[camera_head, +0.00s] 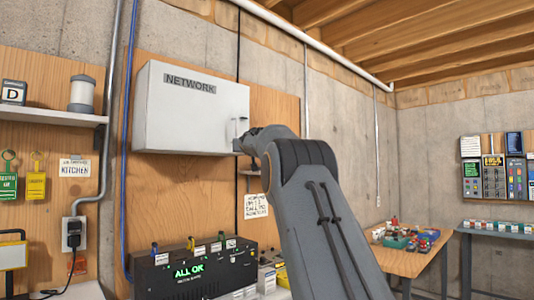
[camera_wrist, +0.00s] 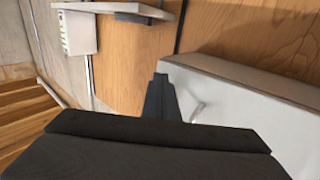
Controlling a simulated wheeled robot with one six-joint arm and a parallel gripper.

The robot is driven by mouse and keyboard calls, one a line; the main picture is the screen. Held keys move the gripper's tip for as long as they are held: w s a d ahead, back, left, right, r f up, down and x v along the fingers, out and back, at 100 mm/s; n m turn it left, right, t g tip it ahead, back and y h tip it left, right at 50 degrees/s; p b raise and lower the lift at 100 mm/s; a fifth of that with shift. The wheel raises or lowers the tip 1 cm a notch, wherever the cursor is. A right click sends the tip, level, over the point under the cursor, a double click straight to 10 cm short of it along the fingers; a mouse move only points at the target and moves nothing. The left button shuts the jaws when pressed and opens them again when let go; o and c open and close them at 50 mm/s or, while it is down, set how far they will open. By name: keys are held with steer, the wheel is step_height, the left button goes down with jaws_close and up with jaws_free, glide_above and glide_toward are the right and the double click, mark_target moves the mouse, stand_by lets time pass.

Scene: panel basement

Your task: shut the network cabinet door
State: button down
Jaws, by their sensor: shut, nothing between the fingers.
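The network cabinet (camera_head: 185,118) is a light grey box on a wooden panel, with a dark NETWORK label near its top. Its door (camera_head: 180,105) appears flush with the box, with no gap showing. The handle (camera_head: 241,126) is by the right edge. My gripper (camera_head: 246,141) is at the lower right corner of the cabinet, partly hidden behind my wrist. In the wrist view, my gripper (camera_wrist: 160,90) is shut and empty, beside the cabinet (camera_wrist: 265,110) and its handle (camera_wrist: 195,109). I cannot tell whether the fingertips touch it.
A shelf (camera_head: 45,116) and conduit are on the left. A table (camera_head: 415,258) with small items is at the right.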

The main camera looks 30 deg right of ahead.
steer(key=s+d+b, duration=0.2)
steer(key=s+d, duration=0.2)
steer(key=s, duration=0.7)
steer(key=s+a+f+n+g+y, duration=0.15)
steer(key=s+a+f, duration=0.35)
steer(key=f, duration=0.7)
steer(key=s+a+f+g+y, duration=0.1)
steer(key=s+a+f+g, duration=0.2)
steer(key=a+f, duration=0.65)
steer(key=s+a+f+g+y, duration=0.2)
steer(key=s+a+f+g, duration=0.15)
steer(key=f, duration=1.05)
steer(key=s+a+f+n+g, duration=0.1)
steer(key=s+a+f+g, duration=0.1)
steer(key=s+a+f, duration=0.3)
steer(key=s+a+f+n+g+y, duration=0.1)
steer(key=s+a+f+g, duration=0.2)
steer(key=s+f, duration=0.8)
steer(key=s+a+f+n+g+y, duration=0.1)
steer(key=s+a+f, duration=0.6)
steer(key=s, duration=1.2)
steer(key=shift+s+f+g, duration=0.3)
steer(key=shift+f+g, duration=0.2)
steer(key=shift+g, duration=0.4)
